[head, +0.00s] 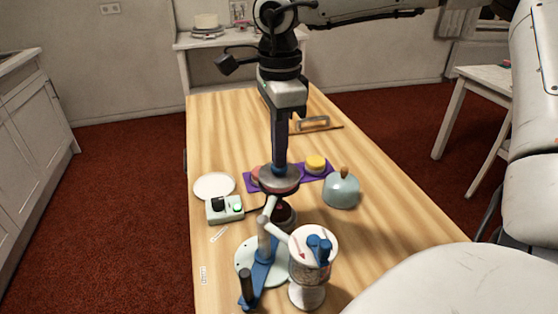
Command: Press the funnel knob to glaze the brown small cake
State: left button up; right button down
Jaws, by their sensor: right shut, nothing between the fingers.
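My right gripper (280,160) points straight down over the table, with its fingers together and empty. Its tips are at the top of a round grey funnel (281,184), where they hide the knob; I cannot tell whether they touch it. The funnel is held on a stand with a pale post (264,240) and a blue base. A dark brown small cake (283,211) shows partly below the funnel, which hides its top. My left gripper is not in view.
A purple mat (289,180) bears a yellow cake (316,162) and a pinkish one (256,177). Around it are a teal dome (341,190), a white plate (214,186) and a switch box (225,209). A jar with a blue handle (310,262) stands in front. The table's far left is clear.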

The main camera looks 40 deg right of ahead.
dwell(0.4)
jog(key=shift+r+p, duration=0.4)
jog(key=shift+r, duration=0.15)
jog(key=shift+f, duration=0.1)
jog(key=shift+f+b, duration=0.55)
dwell(0.6)
jog(key=shift+r, duration=0.1)
notch_tip(320, 180, up, 7)
jog(key=p, duration=0.5)
dwell(0.5)
dwell(1.5)
